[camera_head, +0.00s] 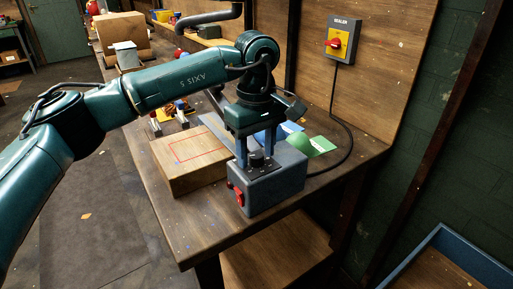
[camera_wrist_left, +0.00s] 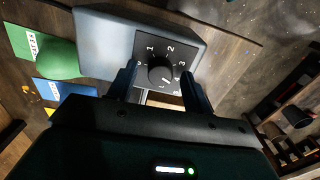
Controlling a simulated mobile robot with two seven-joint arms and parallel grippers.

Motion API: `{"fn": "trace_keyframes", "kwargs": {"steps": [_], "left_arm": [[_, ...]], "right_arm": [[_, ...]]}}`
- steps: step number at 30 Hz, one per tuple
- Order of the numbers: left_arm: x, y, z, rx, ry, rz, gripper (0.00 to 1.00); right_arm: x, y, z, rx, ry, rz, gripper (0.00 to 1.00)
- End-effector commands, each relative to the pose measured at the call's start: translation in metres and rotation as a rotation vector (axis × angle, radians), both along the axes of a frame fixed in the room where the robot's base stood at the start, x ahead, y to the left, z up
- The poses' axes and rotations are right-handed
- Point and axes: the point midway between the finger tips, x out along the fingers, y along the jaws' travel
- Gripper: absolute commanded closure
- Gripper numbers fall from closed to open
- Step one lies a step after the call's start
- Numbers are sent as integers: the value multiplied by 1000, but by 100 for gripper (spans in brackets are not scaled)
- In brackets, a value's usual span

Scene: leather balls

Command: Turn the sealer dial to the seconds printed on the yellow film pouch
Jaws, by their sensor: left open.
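The sealer (camera_head: 262,185) is a blue-grey box at the bench's front edge. Its black dial (camera_wrist_left: 160,71) has a scale with 0, 1, 2 and 3 readable in the left wrist view; a pale mark on the knob points to the lower right. My left gripper (camera_head: 256,156) is over the box, pointing down. In the left wrist view its open fingers (camera_wrist_left: 158,88) stand on either side of the knob; contact cannot be told. A small yellow patch (camera_wrist_left: 50,112) shows beside the blue pouch, perhaps the yellow pouch; no number is legible there. My right gripper is out of view.
A green pouch (camera_wrist_left: 60,58) and a blue pouch (camera_wrist_left: 62,92) with white labels lie beside the sealer. A wooden block (camera_head: 190,165) with a red outline is left of it. A yellow SEALER wall switch (camera_head: 337,43) with a red knob is behind, its cable running down to the bench.

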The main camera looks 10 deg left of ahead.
Motion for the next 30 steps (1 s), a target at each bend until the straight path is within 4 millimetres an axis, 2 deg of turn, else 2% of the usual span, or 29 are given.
{"fn": "trace_keyframes", "kwargs": {"steps": [4, 8, 15, 21, 25, 30], "left_arm": [[0, 0, 6, 0, -1, 0, 50], [0, 0, 25, 0, -3, 0, 50], [0, 0, 80, -1, -4, 0, 50], [0, 0, 116, -1, -2, 1, 50], [0, 0, 128, 0, -1, -1, 50], [0, 0, 132, -1, 1, -1, 50]], "right_arm": [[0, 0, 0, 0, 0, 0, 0], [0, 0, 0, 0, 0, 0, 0], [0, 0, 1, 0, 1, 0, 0], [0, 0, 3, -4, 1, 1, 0], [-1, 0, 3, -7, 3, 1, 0], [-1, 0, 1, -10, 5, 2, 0]]}}
